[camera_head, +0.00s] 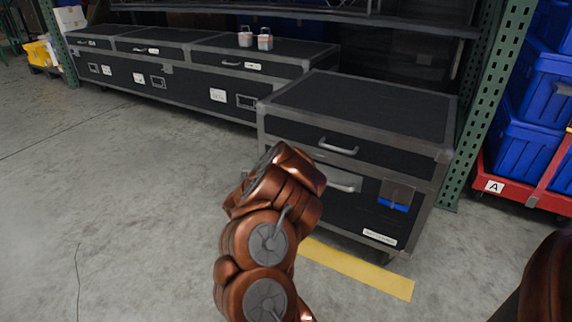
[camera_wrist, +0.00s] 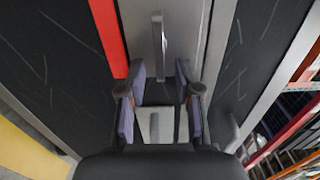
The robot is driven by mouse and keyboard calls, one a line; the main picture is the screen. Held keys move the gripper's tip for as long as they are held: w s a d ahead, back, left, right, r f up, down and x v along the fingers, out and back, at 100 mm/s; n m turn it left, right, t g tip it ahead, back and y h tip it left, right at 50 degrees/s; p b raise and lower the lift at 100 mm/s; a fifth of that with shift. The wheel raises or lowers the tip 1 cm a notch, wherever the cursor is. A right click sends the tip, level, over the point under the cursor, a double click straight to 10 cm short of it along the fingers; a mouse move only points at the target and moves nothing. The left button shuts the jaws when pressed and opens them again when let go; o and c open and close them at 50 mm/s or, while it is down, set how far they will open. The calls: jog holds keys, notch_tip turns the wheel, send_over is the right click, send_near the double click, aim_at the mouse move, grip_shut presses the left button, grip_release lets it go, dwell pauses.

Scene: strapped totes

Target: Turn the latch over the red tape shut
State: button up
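In the wrist view, a red tape strip (camera_wrist: 108,38) runs along the left edge of a grey metal plate (camera_wrist: 190,28). A slim grey latch lever (camera_wrist: 158,45) stands out over the plate, just right of the tape. My gripper (camera_wrist: 160,78) is open, with its two pads on either side of the lever's near end. A gap shows on both sides, and I cannot see contact. In the head view, my arm hides the gripper and the red tape. Part of a silver plate (camera_head: 343,181) shows beside my arm on the black case (camera_head: 362,105).
A second latch plate (camera_head: 398,190) with blue tape (camera_head: 393,206) is on the same case, to the right. A drawer handle (camera_head: 338,148) sits above. Blue totes (camera_head: 525,150) on a red cart stand at right. Floor at left is clear.

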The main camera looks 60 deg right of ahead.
jog(key=a, duration=1.1)
jog(key=shift+s, duration=0.25)
dwell(0.6)
